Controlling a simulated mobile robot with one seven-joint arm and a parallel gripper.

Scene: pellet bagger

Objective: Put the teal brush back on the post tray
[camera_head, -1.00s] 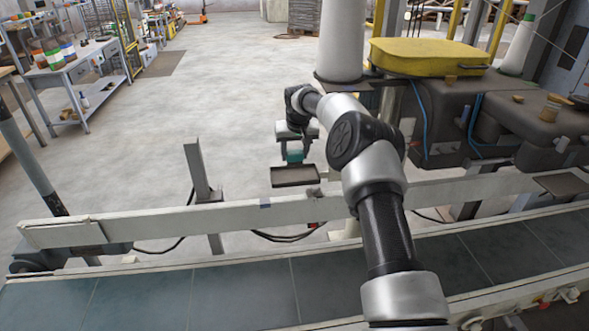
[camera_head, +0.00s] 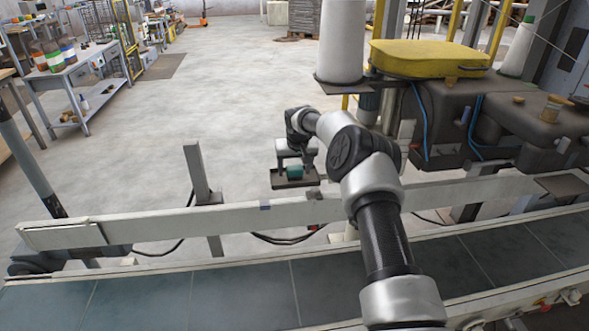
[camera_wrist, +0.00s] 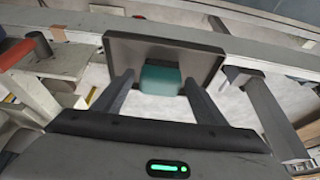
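The teal brush (camera_wrist: 161,78) sits over the dark post tray (camera_wrist: 207,53) in the wrist view and appears to rest on it. In the head view the teal brush (camera_head: 295,172) shows within the outline of the tray (camera_head: 284,185). My gripper (camera_wrist: 159,80) has one finger on each side of the brush, with a narrow gap showing on both sides. It looks open around the brush. The underside of the brush is hidden.
A pale rail (camera_head: 150,226) runs in front of the tray, with the blue-grey conveyor (camera_head: 240,292) nearer. Dark machinery with a yellow lid (camera_head: 430,55) stands on the right. An upright post (camera_head: 196,172) stands left of the tray. Open floor lies beyond.

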